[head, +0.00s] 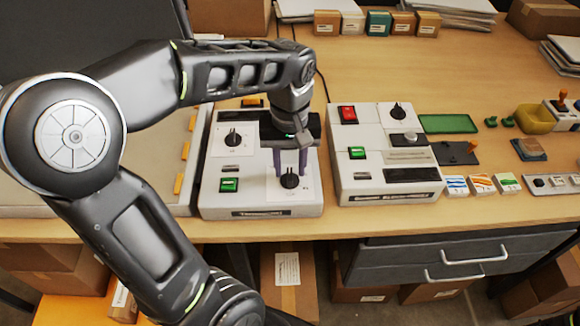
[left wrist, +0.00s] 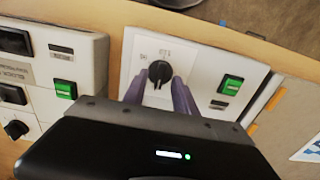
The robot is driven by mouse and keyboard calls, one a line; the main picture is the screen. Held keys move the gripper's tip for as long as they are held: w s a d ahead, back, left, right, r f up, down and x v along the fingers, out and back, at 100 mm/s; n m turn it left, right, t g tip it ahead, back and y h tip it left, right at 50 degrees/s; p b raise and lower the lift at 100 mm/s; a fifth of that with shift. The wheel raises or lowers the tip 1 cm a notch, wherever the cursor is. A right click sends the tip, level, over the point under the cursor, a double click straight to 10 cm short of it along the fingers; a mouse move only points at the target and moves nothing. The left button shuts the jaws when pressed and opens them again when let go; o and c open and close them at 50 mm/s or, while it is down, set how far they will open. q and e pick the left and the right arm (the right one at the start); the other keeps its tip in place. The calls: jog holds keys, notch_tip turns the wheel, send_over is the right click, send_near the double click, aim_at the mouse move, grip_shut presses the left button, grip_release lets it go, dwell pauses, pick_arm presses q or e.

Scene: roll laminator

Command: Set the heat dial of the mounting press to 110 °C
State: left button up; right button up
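A pale grey machine (head: 261,205) with a dark nameplate stands on the table; I cannot read the nameplate surely. It has a black dial (head: 290,181) at front right, a second black dial (head: 233,138) at back left and a green switch (head: 229,185). My left gripper (head: 290,170) points down over the front-right dial, its fingers apart on either side of the knob. In the left wrist view the dial (left wrist: 160,72) sits between the two fingertips (left wrist: 159,82), with a small gap visible. Its scale marks are too small to read. My right gripper is not in view.
A second pale machine (head: 345,178) with a red switch (head: 347,114), a green switch and a black dial (head: 398,111) stands close on the right. Small boxes (head: 377,24) line the back.

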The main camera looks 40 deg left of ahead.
pick_arm(q)
jog(key=shift+f, duration=0.75)
grip_shut()
